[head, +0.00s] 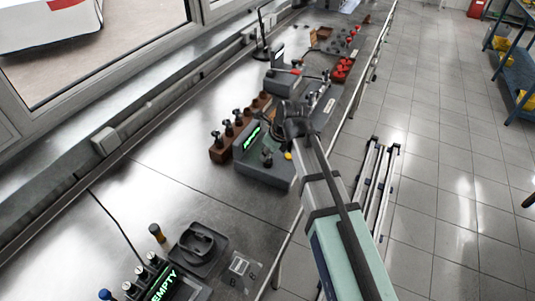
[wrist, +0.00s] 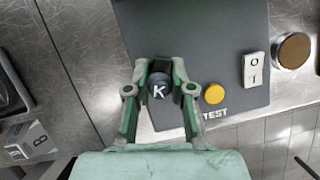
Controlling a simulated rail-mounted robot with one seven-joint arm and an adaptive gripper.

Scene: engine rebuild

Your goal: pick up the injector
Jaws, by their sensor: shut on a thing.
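The injector (wrist: 158,88) shows from above in the wrist view as a dark round cap marked with a white K. My gripper (wrist: 160,78) is shut on it, one green-grey finger on each side. The cap is over the edge area of the dark grey test station (wrist: 215,35); the injector's lower part is hidden, so I cannot tell whether it touches the station. In the head view the dark wrist end of my arm is beside the station (head: 262,172), and its fingertips are not clear.
A yellow button (wrist: 214,94) and a white switch (wrist: 255,70) are right of the injector. A brown rack (head: 218,154) with several dark-topped parts stands left of the station. A unit with an EMPTY display (head: 162,284) is nearer.

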